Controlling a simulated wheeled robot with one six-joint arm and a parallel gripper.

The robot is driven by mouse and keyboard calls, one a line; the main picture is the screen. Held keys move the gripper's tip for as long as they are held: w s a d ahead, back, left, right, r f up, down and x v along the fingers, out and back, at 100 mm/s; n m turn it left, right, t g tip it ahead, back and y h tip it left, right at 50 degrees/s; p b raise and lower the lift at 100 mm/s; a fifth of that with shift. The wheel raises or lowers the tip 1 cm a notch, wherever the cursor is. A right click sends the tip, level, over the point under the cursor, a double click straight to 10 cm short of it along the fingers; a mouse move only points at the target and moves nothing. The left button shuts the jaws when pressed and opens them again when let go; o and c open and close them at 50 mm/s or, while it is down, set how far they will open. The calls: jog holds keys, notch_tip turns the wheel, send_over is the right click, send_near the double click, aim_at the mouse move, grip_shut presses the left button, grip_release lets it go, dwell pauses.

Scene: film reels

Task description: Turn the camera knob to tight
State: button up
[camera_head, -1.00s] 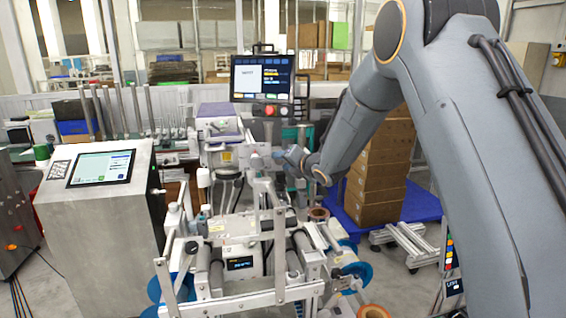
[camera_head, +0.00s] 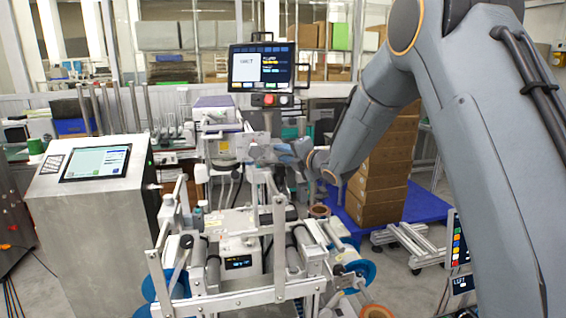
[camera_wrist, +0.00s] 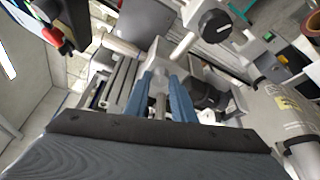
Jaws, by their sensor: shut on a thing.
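In the wrist view my gripper (camera_wrist: 160,88) reaches forward with its two blue fingers either side of a pale grey piece, the camera knob (camera_wrist: 159,58). It is shut on the knob. The fingers hide part of it, and I cannot read any mark or its turn. In the head view my gripper (camera_head: 268,153) is at the upper middle of the film machine (camera_head: 238,225), below the monitor. The knob is too small and covered to make out there.
A monitor (camera_head: 262,68) with a red button (camera_head: 269,99) is above. A steel console (camera_head: 92,225) stands left. Cardboard boxes (camera_head: 380,185) stand behind my arm on a blue pallet.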

jog(key=m+t+y+b, duration=0.1)
jog(key=m+b, duration=0.2)
jog(key=b, duration=0.1)
jog(key=f+m+b, duration=0.1)
jog(key=m+b, duration=0.1)
jog(key=b, duration=0.1)
jog(key=shift+f+m+t+y+b, duration=0.1)
jog(key=shift+m+t+y+b, duration=0.25)
jog(key=shift+m+t+y, duration=0.05)
jog(key=m+t+b, duration=0.1)
jog(key=m+b, duration=0.1)
jog(key=shift+m+b, duration=0.4)
jog(key=shift+a+m+t+b, duration=0.1)
jog(key=shift+m+t+b, duration=0.7)
jog(key=shift+m+b, duration=0.95)
jog(key=shift+m, duration=0.35)
jog(key=o, duration=1.1)
jog(key=shift+c, duration=0.2)
jog(key=v, duration=0.8)
jog(key=shift+b, duration=0.45)
